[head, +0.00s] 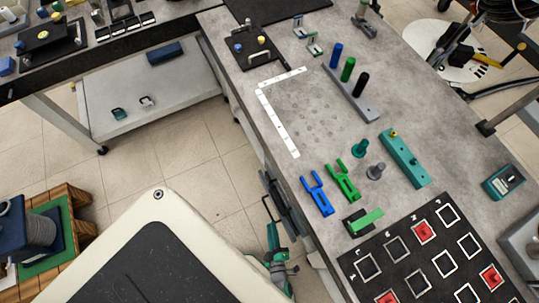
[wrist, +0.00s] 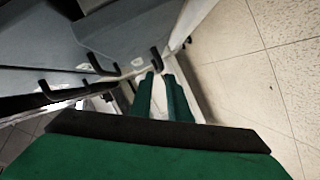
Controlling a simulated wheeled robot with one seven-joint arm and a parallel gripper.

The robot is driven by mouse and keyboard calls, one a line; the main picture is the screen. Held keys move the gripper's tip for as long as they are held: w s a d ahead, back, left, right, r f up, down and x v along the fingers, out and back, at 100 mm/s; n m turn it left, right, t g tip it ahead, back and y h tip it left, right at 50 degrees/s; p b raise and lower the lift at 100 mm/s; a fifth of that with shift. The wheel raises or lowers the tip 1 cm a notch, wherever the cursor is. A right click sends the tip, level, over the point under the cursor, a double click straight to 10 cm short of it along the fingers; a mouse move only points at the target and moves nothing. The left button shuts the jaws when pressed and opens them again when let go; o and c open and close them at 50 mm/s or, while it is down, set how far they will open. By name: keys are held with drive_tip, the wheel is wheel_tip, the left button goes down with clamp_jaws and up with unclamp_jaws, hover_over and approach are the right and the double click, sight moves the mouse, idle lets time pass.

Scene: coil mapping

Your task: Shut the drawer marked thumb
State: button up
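Dark grey drawer fronts (head: 284,205) show along the bench's near side in the head view, seen steeply from above. In the wrist view, grey drawer fronts (wrist: 125,32) with dark handles (wrist: 155,57) fill the upper left, and another handle (wrist: 50,90) is farther left. Small pale labels show, but I cannot read them, so I cannot tell which drawer is marked thumb. My gripper (wrist: 160,80) has two green fingers apart, with a pale surface visible between them and nothing held. It is near the drawer handles, just below one, and contact is not visible.
The grey workbench (head: 310,90) carries pens, blue and green forks, a teal block and a black grid mat (head: 425,255). A lower shelf (head: 150,100) stands at upper left, and a wooden crate (head: 75,200) at far left. Tiled floor (head: 215,165) is clear between.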

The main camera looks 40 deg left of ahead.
sight(270, 214)
drive_tip(key=x, duration=0.8)
drive_tip(key=shift+c, duration=0.6)
clamp_jaws()
idle(0.7)
